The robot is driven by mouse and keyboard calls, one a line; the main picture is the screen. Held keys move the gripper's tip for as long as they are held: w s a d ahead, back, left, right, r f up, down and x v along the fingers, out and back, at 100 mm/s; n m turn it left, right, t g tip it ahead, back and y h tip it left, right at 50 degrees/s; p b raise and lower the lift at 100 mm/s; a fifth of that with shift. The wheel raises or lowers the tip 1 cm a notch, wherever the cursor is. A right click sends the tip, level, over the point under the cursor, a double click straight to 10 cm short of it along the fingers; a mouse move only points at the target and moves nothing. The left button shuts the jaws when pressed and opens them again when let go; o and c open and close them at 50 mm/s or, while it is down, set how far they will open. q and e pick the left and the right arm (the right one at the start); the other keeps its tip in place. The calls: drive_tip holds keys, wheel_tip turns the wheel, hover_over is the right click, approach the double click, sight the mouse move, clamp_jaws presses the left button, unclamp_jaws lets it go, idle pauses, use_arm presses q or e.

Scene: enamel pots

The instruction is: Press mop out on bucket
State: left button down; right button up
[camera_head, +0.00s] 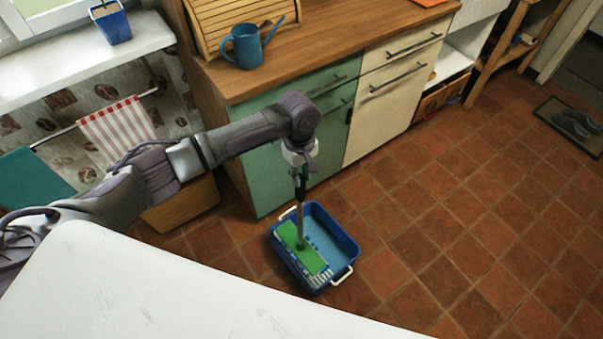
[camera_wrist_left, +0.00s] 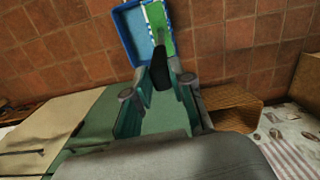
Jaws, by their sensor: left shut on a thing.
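The mop has a green flat head (camera_head: 300,256) with a pale fringe and a thin grey handle (camera_head: 301,215). Its head is inside the blue bucket (camera_head: 347,240), over the left part, with the handle nearly upright. I cannot tell how firmly the head presses on the bucket. The bucket is a rectangular tub with white handles, standing on the floor. My left gripper (camera_head: 301,170) is shut on the upper part of the mop handle, above the bucket. In the left wrist view the fingers (camera_wrist_left: 160,78) close around the dark grip, with the bucket (camera_wrist_left: 125,38) and green head (camera_wrist_left: 157,22) beyond. My right gripper is not in view.
Green and cream cabinets (camera_head: 395,100) with a wooden countertop (camera_head: 330,45) stand behind the bucket. A blue watering can (camera_head: 247,47) is on the counter. A white surface (camera_head: 150,290) fills the lower left. Tiled floor (camera_head: 470,240) is clear to the right; shoes on a mat are farther right.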

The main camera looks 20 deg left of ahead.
sight(302, 192)
use_arm(q)
wheel_tip(302, 192, down, 4)
drive_tip(key=b, duration=0.4)
drive_tip(key=shift+d+f, duration=0.1)
drive_tip(key=shift+f, duration=2.15)
idle(0.5)
wheel_tip(302, 192, up, 9)
drive_tip(key=p, duration=1.1)
